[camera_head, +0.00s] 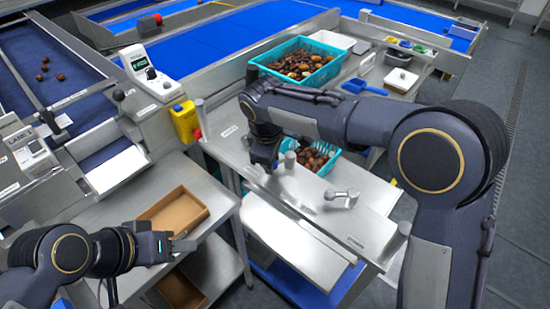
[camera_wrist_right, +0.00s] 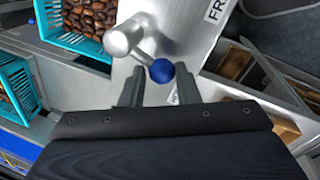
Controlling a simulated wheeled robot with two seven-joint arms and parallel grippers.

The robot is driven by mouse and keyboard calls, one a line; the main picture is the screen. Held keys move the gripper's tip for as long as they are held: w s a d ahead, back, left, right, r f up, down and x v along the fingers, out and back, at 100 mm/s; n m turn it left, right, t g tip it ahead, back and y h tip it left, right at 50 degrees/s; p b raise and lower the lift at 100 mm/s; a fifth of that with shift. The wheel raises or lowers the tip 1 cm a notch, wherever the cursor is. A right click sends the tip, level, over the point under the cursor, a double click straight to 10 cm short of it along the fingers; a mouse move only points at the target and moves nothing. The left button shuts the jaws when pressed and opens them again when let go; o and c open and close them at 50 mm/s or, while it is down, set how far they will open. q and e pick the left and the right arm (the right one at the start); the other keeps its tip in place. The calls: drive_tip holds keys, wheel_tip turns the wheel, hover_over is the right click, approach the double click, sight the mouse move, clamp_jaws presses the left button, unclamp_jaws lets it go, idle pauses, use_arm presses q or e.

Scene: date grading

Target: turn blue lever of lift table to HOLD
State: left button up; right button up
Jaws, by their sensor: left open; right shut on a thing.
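In the right wrist view the blue lever is a silver arm with a blue ball knob (camera_wrist_right: 162,71), set on a round silver hub (camera_wrist_right: 124,38). My right gripper (camera_wrist_right: 158,88) is shut on the lever at its ball end, with a finger on each side. In the head view my right gripper (camera_head: 268,166) is low over the steel lift table (camera_head: 235,150), beside silver posts, and hides the blue knob. The HOLD mark cannot be read. My left gripper (camera_head: 148,270) is open and empty, near a brown cardboard tray (camera_head: 206,211).
A teal crate of dates (camera_head: 335,52) stands at the back, and another teal crate (camera_head: 328,170) is behind my right gripper. A second silver lever (camera_head: 342,196) stands right of it. A yellow box (camera_head: 185,122) with a red button is at the left.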

drive_tip(key=m, duration=0.1)
drive_tip(key=w+m+p, duration=0.1)
drive_tip(key=m, duration=0.1)
drive_tip(key=shift+w+a+r+m+h+p, duration=0.1)
drive_tip(key=shift+w+a+m+h+p, duration=0.15)
drive_tip(key=shift+w+m+h+p, duration=0.1)
drive_tip(key=shift+w+a+m+g+h+p, duration=0.1)
drive_tip(key=shift+w+m+g+h+p, duration=0.2)
drive_tip(key=shift+m, duration=0.45)
drive_tip(key=shift+w+m+g+y+p, duration=0.1)
drive_tip(key=shift+w+m+p, duration=0.2)
drive_tip(key=shift+m, duration=0.4)
drive_tip(key=o, duration=1)
drive_tip(key=shift+s, duration=0.1)
drive_tip(key=shift+c, duration=0.2)
